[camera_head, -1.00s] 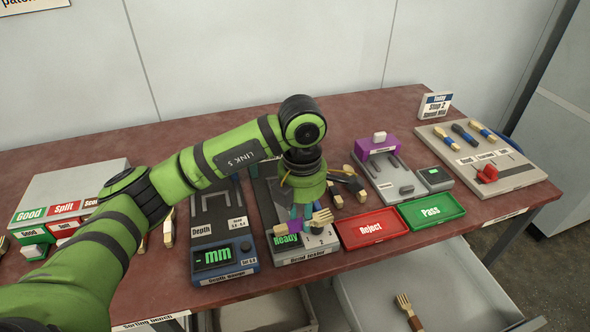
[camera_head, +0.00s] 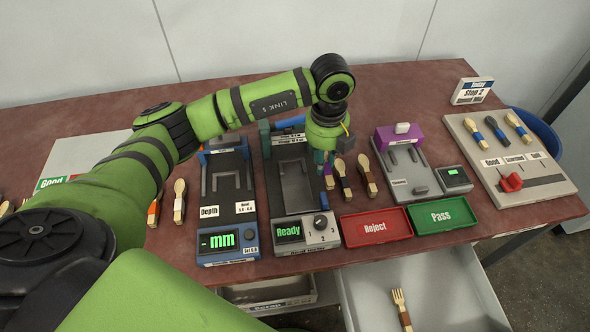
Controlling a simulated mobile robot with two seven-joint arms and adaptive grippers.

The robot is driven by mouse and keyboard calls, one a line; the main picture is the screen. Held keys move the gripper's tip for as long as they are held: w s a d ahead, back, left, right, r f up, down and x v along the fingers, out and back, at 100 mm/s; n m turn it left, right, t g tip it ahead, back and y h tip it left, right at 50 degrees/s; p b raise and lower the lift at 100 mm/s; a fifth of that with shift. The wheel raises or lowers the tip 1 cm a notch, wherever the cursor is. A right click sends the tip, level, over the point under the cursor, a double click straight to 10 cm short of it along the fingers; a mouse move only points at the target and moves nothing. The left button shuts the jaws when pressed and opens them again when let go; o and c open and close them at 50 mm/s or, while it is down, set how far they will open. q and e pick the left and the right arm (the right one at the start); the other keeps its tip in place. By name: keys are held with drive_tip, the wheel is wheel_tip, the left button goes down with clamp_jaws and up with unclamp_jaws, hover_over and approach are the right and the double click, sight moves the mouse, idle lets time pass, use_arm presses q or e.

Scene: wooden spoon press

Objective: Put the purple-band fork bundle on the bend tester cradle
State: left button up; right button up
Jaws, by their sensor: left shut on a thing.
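The bend tester (camera_head: 306,235) stands mid-table with a green "Ready" display and a dial. Its grey U-shaped cradle (camera_head: 296,186) looks empty. My left gripper (camera_head: 325,160) points down just right of the cradle, its fingers partly hidden. My right gripper is not in view.
Two dark-banded utensil bundles (camera_head: 342,180) (camera_head: 367,175) lie close right of the gripper. The depth gauge (camera_head: 228,240) stands left of the tester. Red Reject (camera_head: 376,227) and green Pass (camera_head: 442,215) trays lie front right. A fork (camera_head: 401,309) lies in the open drawer (camera_head: 430,285).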

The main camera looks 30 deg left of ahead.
use_arm(q)
drive_tip(key=p, duration=0.2)
hover_over(293, 183)
wheel_tip(293, 183, down, 4)
drive_tip(key=shift+r, duration=0.1)
wheel_tip(293, 183, down, 3)
drive_tip(key=shift+f+p, duration=0.15)
drive_tip(key=shift+p, duration=0.45)
drive_tip(key=shift+f, duration=0.5)
drive_tip(key=shift+f, duration=0.1)
drive_tip(key=o, duration=0.6)
